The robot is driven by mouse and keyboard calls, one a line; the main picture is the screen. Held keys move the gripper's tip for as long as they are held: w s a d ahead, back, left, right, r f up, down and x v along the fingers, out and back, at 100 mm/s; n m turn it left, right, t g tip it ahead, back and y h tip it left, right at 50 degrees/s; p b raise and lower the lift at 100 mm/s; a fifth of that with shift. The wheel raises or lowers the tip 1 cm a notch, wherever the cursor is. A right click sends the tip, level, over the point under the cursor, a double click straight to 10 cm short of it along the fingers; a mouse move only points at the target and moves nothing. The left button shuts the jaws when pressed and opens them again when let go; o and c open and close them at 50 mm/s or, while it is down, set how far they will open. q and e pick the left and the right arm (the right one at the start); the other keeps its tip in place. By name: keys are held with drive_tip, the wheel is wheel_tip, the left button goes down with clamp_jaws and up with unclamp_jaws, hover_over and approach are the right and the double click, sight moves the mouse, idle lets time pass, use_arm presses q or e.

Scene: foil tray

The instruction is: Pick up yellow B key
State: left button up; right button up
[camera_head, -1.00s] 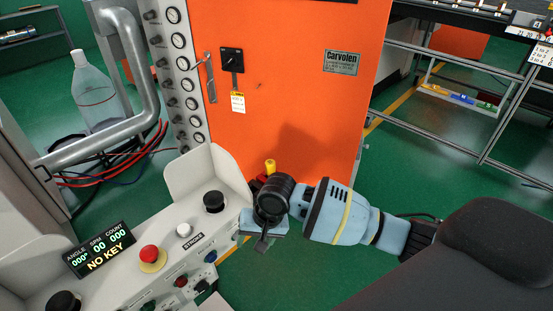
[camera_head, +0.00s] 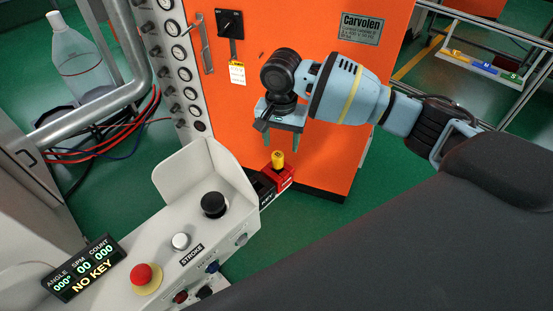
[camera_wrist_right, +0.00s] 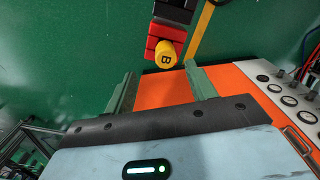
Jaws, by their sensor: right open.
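The yellow B key (camera_head: 278,159) stands upright in a red block (camera_head: 279,178) at the console's far right end. In the right wrist view the key (camera_wrist_right: 165,53) shows its round top with a black "B", against the red block (camera_wrist_right: 169,27). My right gripper (camera_head: 281,147) is open and empty, its fingers pointing down just above and around the key in the picture. In the wrist view the key lies just beyond the two green-grey fingertips (camera_wrist_right: 160,73), apart from them. My left gripper is not in view.
The console (camera_head: 222,240) carries a black knob, a white button and a red button (camera_head: 142,274); its display (camera_head: 83,268) reads "NO KEY". The orange cabinet (camera_head: 325,150) stands close behind my gripper. A bin of coloured keys (camera_head: 483,66) sits at the upper right.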

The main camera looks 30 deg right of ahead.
sight(278, 155)
wheel_tip(278, 155, down, 2)
drive_tip(key=shift+f, duration=0.25)
drive_tip(key=shift+w, duration=0.1)
drive_tip(key=shift+f, duration=0.2)
drive_tip(key=shift+w+a+f+b, duration=0.15)
drive_tip(key=shift+f+b, duration=0.1)
drive_tip(key=shift+f, duration=0.95)
drive_tip(key=shift+w+a+f+b, duration=0.1)
drive_tip(key=shift+a+f+b, duration=0.1)
drive_tip(key=shift+f, duration=0.95)
drive_tip(key=shift+c, duration=0.4)
drive_tip(key=c, duration=1)
drive_tip(key=shift+r, duration=0.1)
